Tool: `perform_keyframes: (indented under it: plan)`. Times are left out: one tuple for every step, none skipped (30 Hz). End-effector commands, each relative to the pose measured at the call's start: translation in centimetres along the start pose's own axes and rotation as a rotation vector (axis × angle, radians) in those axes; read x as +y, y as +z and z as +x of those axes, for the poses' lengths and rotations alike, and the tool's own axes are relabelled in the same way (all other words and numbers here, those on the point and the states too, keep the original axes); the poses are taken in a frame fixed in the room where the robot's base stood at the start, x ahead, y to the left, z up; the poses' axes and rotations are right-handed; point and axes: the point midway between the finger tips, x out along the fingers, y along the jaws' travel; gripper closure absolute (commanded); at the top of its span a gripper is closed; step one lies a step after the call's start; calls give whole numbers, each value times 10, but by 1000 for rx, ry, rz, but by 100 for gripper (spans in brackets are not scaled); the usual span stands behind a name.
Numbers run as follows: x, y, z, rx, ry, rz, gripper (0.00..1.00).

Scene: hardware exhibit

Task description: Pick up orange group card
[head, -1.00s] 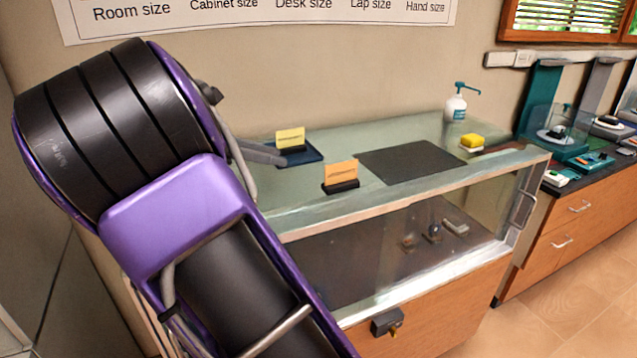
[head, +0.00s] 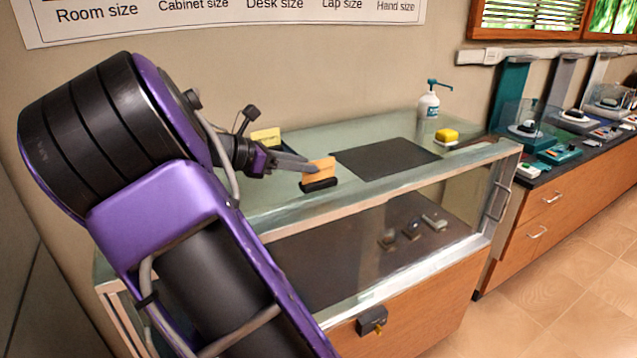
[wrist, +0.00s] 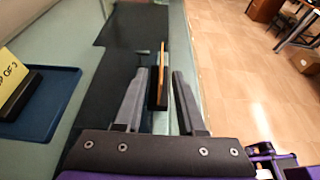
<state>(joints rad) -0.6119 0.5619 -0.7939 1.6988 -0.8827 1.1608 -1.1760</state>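The orange card (head: 318,171) stands upright in a black holder (head: 320,185) on the glass counter top. In the wrist view the card (wrist: 161,72) shows edge-on, in its black holder (wrist: 155,97). My gripper (head: 308,166) reaches it from the left in the head view. In the wrist view my gripper (wrist: 160,76) is open, with one finger on each side of the card and a visible gap at each side. Whether a finger touches the holder is hard to tell.
A dark mat (head: 385,159), yellow block (head: 447,135) and pump bottle (head: 428,104) are farther along the counter. The glass case's front edge (head: 400,186) is close.

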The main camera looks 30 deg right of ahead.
Motion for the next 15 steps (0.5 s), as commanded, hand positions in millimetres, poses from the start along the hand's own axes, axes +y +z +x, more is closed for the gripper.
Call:
perform_keyframes:
  plan:
    - [-1, -1, 8, -1, -4, 0, 61]
    - [-2, -1, 13, -2, -5, 0, 61]
    - [-2, -2, 20, -1, -5, 0, 61]
    - [-2, -2, 24, -1, -5, 0, 61]
    - [-3, -2, 29, -1, -5, 1, 61]
    - [-2, -2, 35, -1, -5, 1, 61]
    - [-2, -2, 38, -1, -5, 1, 61]
    - [-2, -2, 41, -1, -4, 1, 61]
    - [-2, -2, 44, -1, -3, 0, 61]
    - [-2, -1, 46, -1, -3, 0, 61]
    - [-2, -1, 47, -1, -3, 0, 61]
    - [-2, -1, 48, 0, -2, 0, 61]
    - [-2, -1, 48, 0, -2, 0, 61]
    - [-2, -1, 48, 0, -2, 0, 61]
    - [-2, -1, 48, 0, -2, 0, 61]
